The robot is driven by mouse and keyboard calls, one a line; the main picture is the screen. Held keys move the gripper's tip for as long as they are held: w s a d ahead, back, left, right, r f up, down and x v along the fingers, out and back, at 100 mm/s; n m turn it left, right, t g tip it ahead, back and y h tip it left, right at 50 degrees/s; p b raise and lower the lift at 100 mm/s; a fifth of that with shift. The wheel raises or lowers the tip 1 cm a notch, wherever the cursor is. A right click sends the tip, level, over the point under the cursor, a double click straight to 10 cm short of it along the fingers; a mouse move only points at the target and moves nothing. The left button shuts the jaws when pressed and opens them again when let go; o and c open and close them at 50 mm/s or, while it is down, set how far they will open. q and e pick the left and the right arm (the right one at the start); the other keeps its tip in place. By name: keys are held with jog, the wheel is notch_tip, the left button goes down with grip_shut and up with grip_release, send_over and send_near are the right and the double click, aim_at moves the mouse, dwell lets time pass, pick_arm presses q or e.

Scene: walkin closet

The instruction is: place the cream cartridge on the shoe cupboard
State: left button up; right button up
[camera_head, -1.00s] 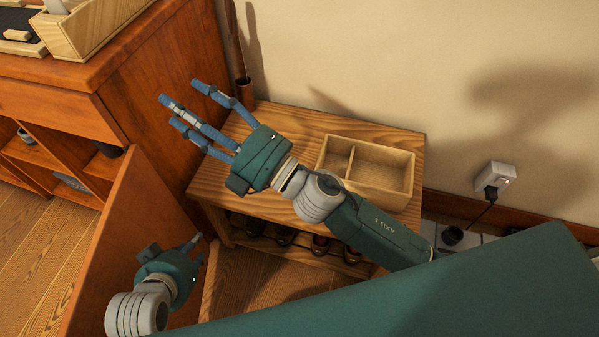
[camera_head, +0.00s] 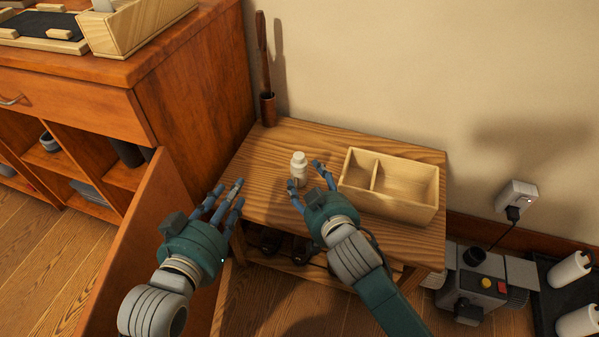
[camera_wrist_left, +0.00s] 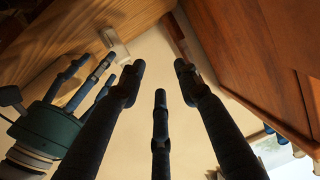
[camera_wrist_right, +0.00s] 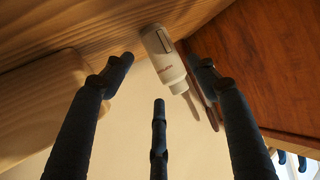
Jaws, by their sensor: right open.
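A small white bottle with a cap (camera_head: 299,166), which I take to be the cream cartridge, stands upright on a low wooden bench (camera_head: 270,196) with shoes beneath. The right wrist view shows it with lettering (camera_wrist_right: 165,60). My right gripper (camera_head: 305,176) is open and empty, its fingertips close around the near side of the bottle; contact cannot be told. My left gripper (camera_head: 225,198) is empty, fingers apart, left of the bench's front. The reddish wooden cabinet (camera_head: 200,85) with open compartments at the left looks like the shoe cupboard.
A two-compartment wooden box (camera_head: 405,207) sits on the bench's right. A shoehorn stands in a holder (camera_head: 268,110) behind. An open door panel (camera_head: 140,235) stands near my left arm. A grey machine (camera_head: 480,295) and a black tray with white cylinders (camera_head: 545,295) are right.

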aim_at(305, 172)
jog(key=shift+w+f, duration=0.1)
jog(key=shift+w, duration=0.15)
jog(key=b+x, duration=0.2)
jog(key=x, duration=0.3)
jog(key=shift+s+f, duration=0.1)
jog(key=shift+s, duration=0.05)
pick_arm(q)
notch_tip(305, 172, up, 13)
jog(key=d+t+h, duration=0.2)
jog(key=t, duration=0.4)
jog(key=shift+w+r+t, duration=0.2)
jog(key=shift+w+t, duration=0.1)
jog(key=shift+w, duration=0.05)
pick_arm(e)
jog(key=c, duration=1.2)
jog(key=shift+o, duration=0.2)
pick_arm(q)
jog(key=shift+f, duration=0.15)
pick_arm(e)
jog(key=shift+r, duration=0.2)
